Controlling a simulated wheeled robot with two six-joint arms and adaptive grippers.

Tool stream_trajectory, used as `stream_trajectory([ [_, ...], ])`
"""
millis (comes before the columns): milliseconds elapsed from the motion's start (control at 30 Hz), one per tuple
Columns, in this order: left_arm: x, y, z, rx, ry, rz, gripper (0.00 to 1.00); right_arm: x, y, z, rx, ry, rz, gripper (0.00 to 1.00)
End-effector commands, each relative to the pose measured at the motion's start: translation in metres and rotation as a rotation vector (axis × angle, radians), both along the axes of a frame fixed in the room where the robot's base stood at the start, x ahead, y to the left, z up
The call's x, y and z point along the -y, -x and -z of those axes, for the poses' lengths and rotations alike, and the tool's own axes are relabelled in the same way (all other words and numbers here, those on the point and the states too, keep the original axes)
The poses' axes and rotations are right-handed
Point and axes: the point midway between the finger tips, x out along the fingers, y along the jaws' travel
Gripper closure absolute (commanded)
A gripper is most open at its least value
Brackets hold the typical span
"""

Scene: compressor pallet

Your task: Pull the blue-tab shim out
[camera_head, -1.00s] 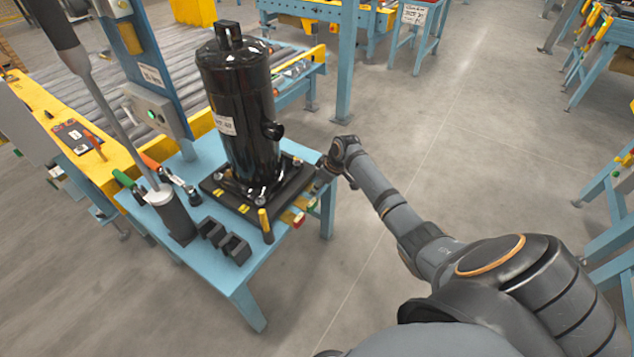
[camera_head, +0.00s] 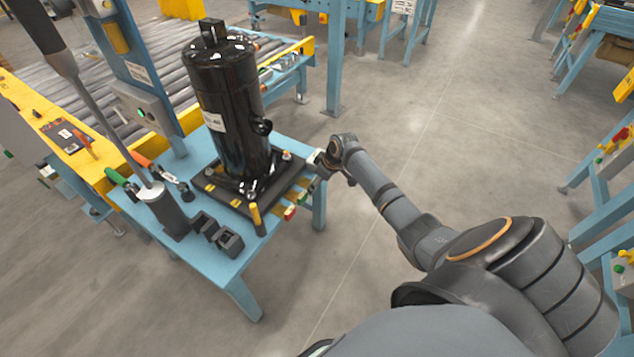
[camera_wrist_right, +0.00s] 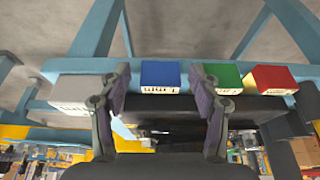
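The blue tab (camera_wrist_right: 160,76) of the shim shows in the right wrist view, between a grey-white tab (camera_wrist_right: 76,93) and a green tab (camera_wrist_right: 222,77), with a red tab (camera_wrist_right: 272,79) beyond. My right gripper (camera_wrist_right: 159,82) is open, one finger on each side of the blue tab. I cannot tell whether the fingers touch it. In the head view my right gripper (camera_head: 316,168) is at the right edge of the base plate (camera_head: 243,206) under the black compressor (camera_head: 229,105). The blue tab cannot be made out there. My left gripper is out of view.
The compressor stands on a blue table (camera_head: 200,256). Black blocks (camera_head: 217,233), a dark holder (camera_head: 168,212) and tools with green and orange handles stand on its left part. A roller conveyor (camera_head: 90,85) lies behind. The floor right of the table is clear.

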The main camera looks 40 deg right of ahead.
Motion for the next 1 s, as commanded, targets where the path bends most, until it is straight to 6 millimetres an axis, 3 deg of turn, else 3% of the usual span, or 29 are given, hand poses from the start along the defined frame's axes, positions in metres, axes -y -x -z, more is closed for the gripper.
stream_trajectory([
  [233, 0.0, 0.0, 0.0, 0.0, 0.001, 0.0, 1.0, 0.001, 0.002, -0.008, 0.003, 0.0, -0.001, 0.36],
  [500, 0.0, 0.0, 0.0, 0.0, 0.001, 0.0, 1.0, 0.009, 0.019, -0.05, 0.001, 0.004, -0.002, 0.36],
  [700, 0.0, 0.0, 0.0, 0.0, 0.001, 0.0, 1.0, 0.012, 0.027, -0.071, 0.0, 0.001, 0.0, 0.36],
  [1000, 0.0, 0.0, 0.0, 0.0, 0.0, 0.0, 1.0, 0.012, 0.028, -0.074, 0.0, 0.0, 0.001, 0.36],
])
